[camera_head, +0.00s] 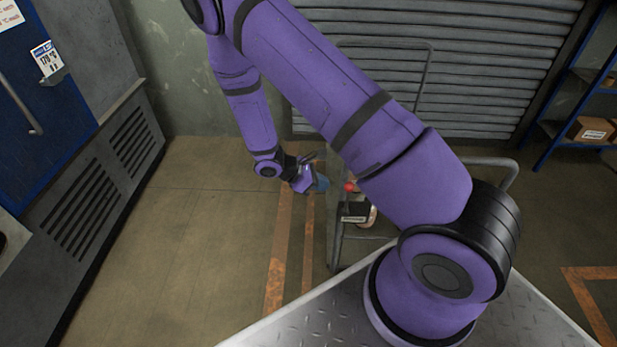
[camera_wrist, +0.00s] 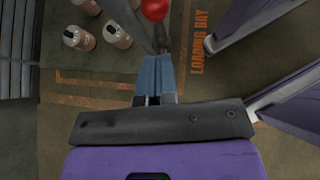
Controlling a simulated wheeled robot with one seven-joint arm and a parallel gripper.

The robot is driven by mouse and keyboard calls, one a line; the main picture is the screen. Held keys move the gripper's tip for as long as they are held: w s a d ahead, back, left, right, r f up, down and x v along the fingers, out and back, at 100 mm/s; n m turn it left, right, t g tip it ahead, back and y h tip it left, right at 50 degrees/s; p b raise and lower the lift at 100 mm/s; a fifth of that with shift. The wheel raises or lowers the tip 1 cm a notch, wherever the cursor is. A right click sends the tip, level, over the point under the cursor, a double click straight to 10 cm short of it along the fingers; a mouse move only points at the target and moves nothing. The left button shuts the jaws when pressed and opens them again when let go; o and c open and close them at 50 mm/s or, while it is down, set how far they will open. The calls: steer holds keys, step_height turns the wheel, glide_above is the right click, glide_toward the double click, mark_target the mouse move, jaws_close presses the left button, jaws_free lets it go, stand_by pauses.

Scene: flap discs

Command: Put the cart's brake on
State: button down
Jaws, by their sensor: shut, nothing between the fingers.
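The cart (camera_head: 334,232) is a grey tubular frame with a handle, partly hidden behind my arm in the head view. A red ball knob (camera_head: 349,187) shows at its left side. In the wrist view the red knob (camera_wrist: 154,9) sits at the top edge on a thin dark lever, just beyond my fingertips. My gripper (camera_head: 319,184) is left of the knob in the head view. In the wrist view my gripper (camera_wrist: 156,62) has its blue fingers together and empty. I cannot tell whether it touches the lever.
Several pale cylinders with dark tops (camera_wrist: 116,34) are left of the fingers. Orange floor lines (camera_head: 283,245) and "LOADING BAY" lettering (camera_wrist: 198,42) mark the floor. A blue and grey cabinet (camera_head: 95,190) stands left, a blue shelf (camera_head: 565,85) right. Floor between cabinet and cart is clear.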

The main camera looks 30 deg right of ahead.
mark_target(349, 186)
steer(key=shift+s+d+f, duration=0.2)
steer(key=shift+s+d, duration=0.1)
steer(key=shift+d, duration=0.45)
steer(key=shift+s+d+f, duration=0.25)
steer(key=shift+s+d, duration=0.05)
steer(key=shift+d, duration=0.4)
steer(key=shift+s+d+f, duration=0.2)
steer(key=shift+s+d, duration=0.1)
steer(key=shift+d, duration=0.45)
steer(key=d, duration=0.1)
steer(key=s+d, duration=0.2)
steer(key=shift+s+d+r, duration=0.1)
steer(key=shift+r, duration=0.15)
steer(key=shift+a+r, duration=0.1)
steer(key=shift+a, duration=0.2)
steer(key=v, duration=0.4)
steer(key=shift+w+a+f, duration=0.25)
steer(key=shift+w+a, duration=0.05)
steer(key=w+a+r, duration=0.1)
steer(key=a+r, duration=0.4)
steer(key=r, duration=0.2)
steer(key=shift+w, duration=0.35)
